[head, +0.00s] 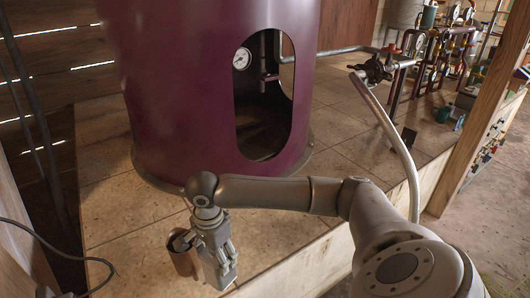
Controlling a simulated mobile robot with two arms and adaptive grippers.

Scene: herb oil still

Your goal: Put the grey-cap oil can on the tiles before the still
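The still (190,90) is a large purple-maroon vessel with an oval opening, standing on pale stone tiles (120,205). A small brown can-like object with a grey part at its top (182,258) is in the lower left, over the tiles in front of the still. My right gripper (221,272) comes in from the lower right and points down directly beside this object. The gripper partly hides the object. I cannot tell whether the fingers close on it or whether its base touches the tiles. My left gripper is not in view.
A gauge (242,59) and pipes show inside the still's opening. A dark valve (375,70) with a curved grey pipe (395,135) is to the right. A wooden post (480,125) stands at the right. A dark cable (60,255) runs at lower left.

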